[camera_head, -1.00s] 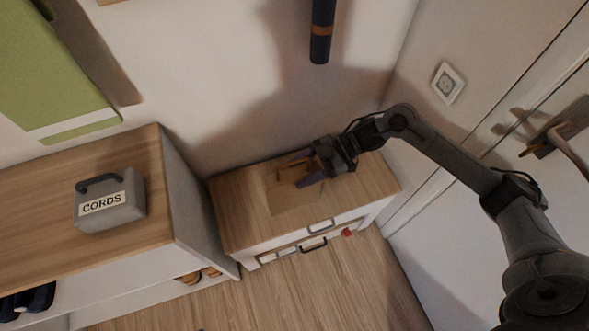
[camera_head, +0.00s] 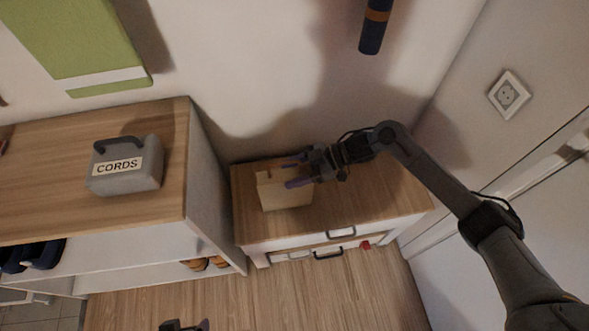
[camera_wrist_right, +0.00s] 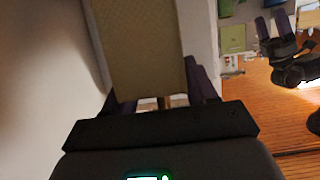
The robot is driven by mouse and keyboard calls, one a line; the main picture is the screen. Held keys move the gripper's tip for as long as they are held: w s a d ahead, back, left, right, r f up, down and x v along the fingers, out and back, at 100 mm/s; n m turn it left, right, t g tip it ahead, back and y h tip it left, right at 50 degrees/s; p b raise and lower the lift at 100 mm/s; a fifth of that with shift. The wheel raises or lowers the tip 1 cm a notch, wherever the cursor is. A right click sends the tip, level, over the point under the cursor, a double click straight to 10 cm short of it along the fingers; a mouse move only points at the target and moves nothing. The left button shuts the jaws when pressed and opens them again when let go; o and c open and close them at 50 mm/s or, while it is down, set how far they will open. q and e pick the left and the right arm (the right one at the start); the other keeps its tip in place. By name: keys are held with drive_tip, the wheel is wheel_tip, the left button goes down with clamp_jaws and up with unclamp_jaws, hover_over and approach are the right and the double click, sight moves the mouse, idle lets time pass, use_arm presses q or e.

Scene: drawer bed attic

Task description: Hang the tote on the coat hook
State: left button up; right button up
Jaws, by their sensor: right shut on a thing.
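The tan tote (camera_head: 287,193) is over the top of the low wooden cabinet; I cannot tell whether it touches the top. My right gripper (camera_head: 291,172) is shut on the tote at its upper part. In the right wrist view the tote (camera_wrist_right: 140,45) fills the space past the purple fingers, with a thin tan piece between them. My left gripper (camera_wrist_right: 273,28) shows at the right of that view, its fingers apart and empty. A dark tip of it shows at the bottom edge of the head view. I cannot make out a coat hook.
A grey CORDS box (camera_head: 125,165) stands on the taller shelf unit (camera_head: 60,205) at left. A green hanging (camera_head: 75,40) and a dark cylinder with an orange band (camera_head: 374,28) are at the wall. A socket (camera_head: 508,95) is on the right wall. The floor in front is clear.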

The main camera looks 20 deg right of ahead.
drive_tip(key=shift+w, duration=0.1)
drive_tip(key=shift+f, duration=0.2)
drive_tip(key=o, duration=1.5)
drive_tip(key=shift+o, duration=0.2)
